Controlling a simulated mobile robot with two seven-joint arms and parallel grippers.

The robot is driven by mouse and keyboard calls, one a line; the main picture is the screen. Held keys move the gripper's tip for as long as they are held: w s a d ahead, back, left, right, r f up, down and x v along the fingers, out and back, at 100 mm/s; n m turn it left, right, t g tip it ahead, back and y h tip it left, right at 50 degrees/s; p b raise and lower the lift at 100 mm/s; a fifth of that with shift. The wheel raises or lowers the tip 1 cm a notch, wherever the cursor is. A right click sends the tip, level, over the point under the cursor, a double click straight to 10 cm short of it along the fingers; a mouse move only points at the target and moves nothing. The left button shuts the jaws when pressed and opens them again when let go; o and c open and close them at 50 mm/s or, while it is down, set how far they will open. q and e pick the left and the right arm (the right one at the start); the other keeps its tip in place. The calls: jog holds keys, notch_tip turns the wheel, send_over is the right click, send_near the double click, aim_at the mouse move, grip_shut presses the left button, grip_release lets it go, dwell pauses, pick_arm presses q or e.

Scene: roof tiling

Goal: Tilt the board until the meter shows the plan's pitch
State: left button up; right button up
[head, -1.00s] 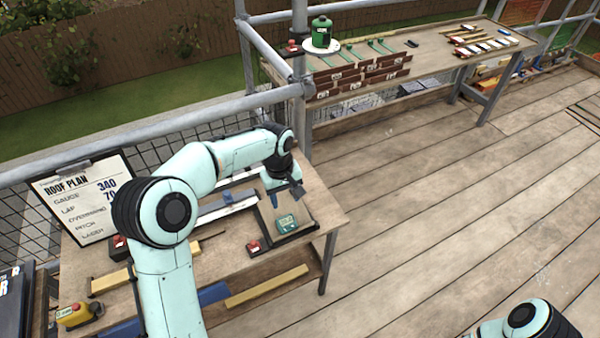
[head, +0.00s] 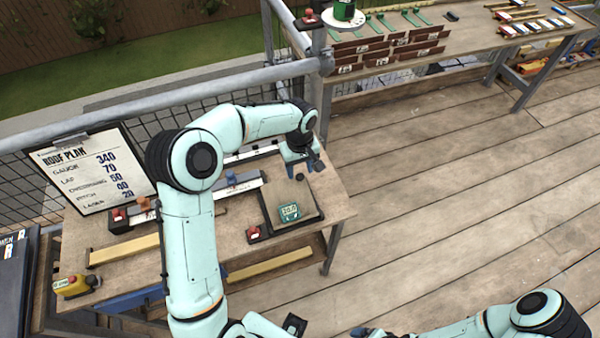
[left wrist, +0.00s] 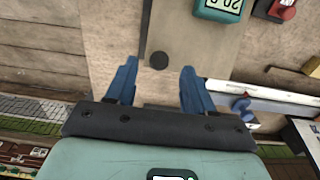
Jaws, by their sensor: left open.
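The brown board (head: 297,203) lies in a dark frame on the workbench, with a round dark knob (head: 299,177) near its far end. The green meter (head: 289,212) sits on the board; its display reads about 20, the last digit unclear. The roof plan (head: 97,172) on a clipboard lists 340, 70, 50, 40 and 20; the pitch line appears to read 40. My left gripper (head: 314,163) is open and empty by the board's far end. In the left wrist view the knob (left wrist: 158,61) shows between its blue fingertips (left wrist: 158,72), apart from both. My right gripper is not clearly visible.
A yellow box (head: 75,286) sits at the bench's front left. A second bench (head: 465,40) holds tiles.

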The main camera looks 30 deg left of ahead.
pick_arm(q)
jog(key=shift+f, duration=1.4)
grip_shut()
jog(key=s+d+r+t+y+b, duration=0.1)
jog(key=b, duration=0.3)
jog(key=s+d+r+t+y+b, duration=0.1)
jog(key=b, duration=0.4)
jog(key=shift+d+r+y, duration=0.15)
jog(key=shift+d+y, duration=0.1)
jog(key=shift+y, duration=0.15)
jog(key=shift+s+d+r+t+b, duration=0.2)
jog(key=shift+r+t+b, duration=0.1)
jog(key=shift+b, duration=0.15)
jog(key=shift+r, duration=0.1)
pick_arm(e)
jog(key=s+f, duration=0.4)
jog(key=f, duration=0.7)
jog(key=shift+s, duration=0.2)
jog(key=shift+r, duration=0.1)
pick_arm(q)
grip_release()
